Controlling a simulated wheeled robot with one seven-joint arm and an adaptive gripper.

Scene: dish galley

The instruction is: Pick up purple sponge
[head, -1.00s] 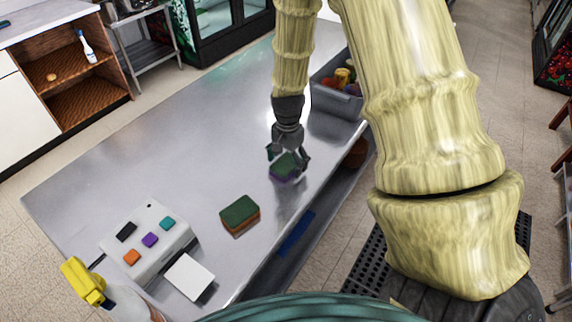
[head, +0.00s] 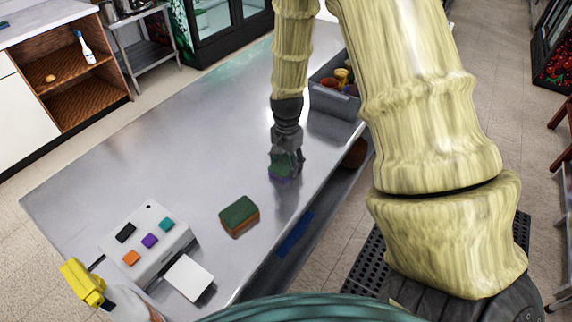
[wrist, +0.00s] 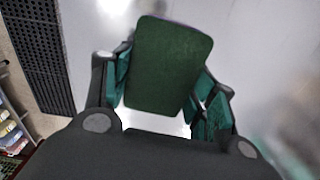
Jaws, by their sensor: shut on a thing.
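The purple sponge (head: 279,178) has a green top and a purple lower side. It is at the metal table's right side, partly hidden by my gripper (head: 284,163). In the wrist view the sponge's green top (wrist: 166,65) lies between the two teal-padded fingers of my gripper (wrist: 163,85). The gripper is shut on the sponge. I cannot tell whether the sponge touches the table or is slightly above it. A second sponge (head: 239,215), green on top and orange below, lies on the table nearer to me.
A white box with coloured squares (head: 146,240), a white card (head: 189,277) and a yellow-topped spray bottle (head: 84,283) stand at the table's near left. A grey bin (head: 334,103) with several items is at the far right edge. The table's middle (head: 170,140) is clear.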

